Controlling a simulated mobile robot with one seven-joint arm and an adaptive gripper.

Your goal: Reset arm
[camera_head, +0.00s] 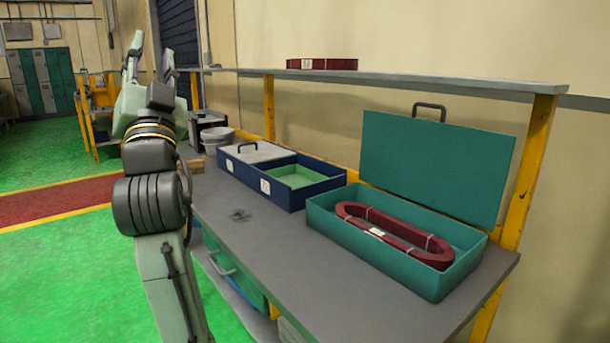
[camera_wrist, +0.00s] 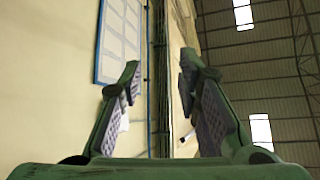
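My arm is raised at the left of the head view, clear of the workbench. My gripper (camera_head: 150,55) points upward at its top. In the wrist view my gripper (camera_wrist: 160,95) has its two padded fingers wide apart with nothing between them. Beyond the fingers are a wall and the roof structure.
The workbench (camera_head: 340,290) holds a teal box (camera_head: 350,232) with its lid up and a dark red coil (camera_head: 410,242) inside. A blue box (camera_head: 278,195) stands farther back. A shelf (camera_head: 430,82) above carries another red coil (camera_head: 322,64). Green floor (camera_head: 60,280) is clear at left.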

